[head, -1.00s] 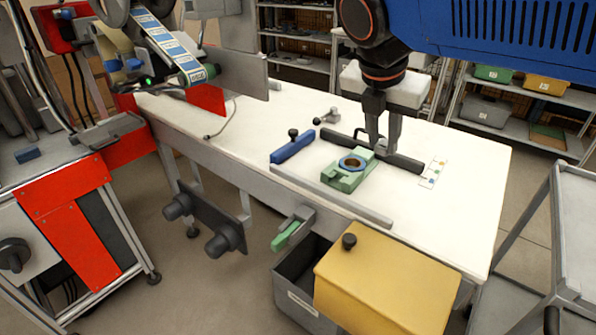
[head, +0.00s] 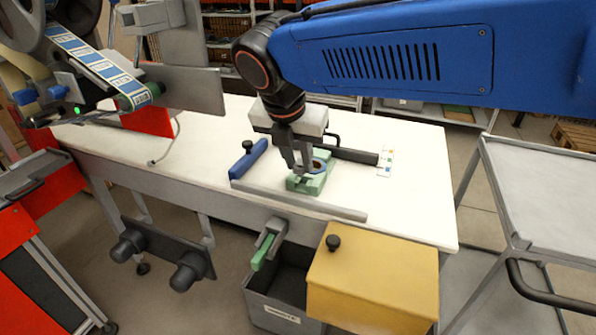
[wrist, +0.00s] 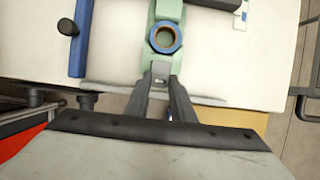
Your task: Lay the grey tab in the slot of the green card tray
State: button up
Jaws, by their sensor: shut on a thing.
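The green card tray (head: 312,186) lies on the white bench top. In the wrist view the tray (wrist: 168,10) runs down from the top edge, with a blue-rimmed ring (wrist: 151,38) seated in it. My gripper (head: 303,171) is over the tray's near left end, beside the ring. In the wrist view my gripper (wrist: 161,76) is shut on a small grey piece, which looks like the grey tab (wrist: 161,67). The tab overlaps the tray's near end in that view. I cannot tell whether it touches the tray. The slot is not clearly visible.
A blue bar (head: 249,159) with a black knob lies left of the tray. A dark bar (head: 357,156) lies behind it and a grey rail (head: 300,203) in front. A yellow box (head: 372,280) stands at the bench's front.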

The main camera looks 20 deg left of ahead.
aim_at(298, 174)
jog(key=shift+f, duration=1.5)
jog(key=shift+f, duration=0.5)
jog(key=o, duration=1)
jog(key=shift+f, duration=0.1)
jog(key=shift+r, duration=0.5)
jog(key=v, duration=1.2)
jog(key=shift+w+r, duration=0.1)
jog(key=shift+r, duration=0.05)
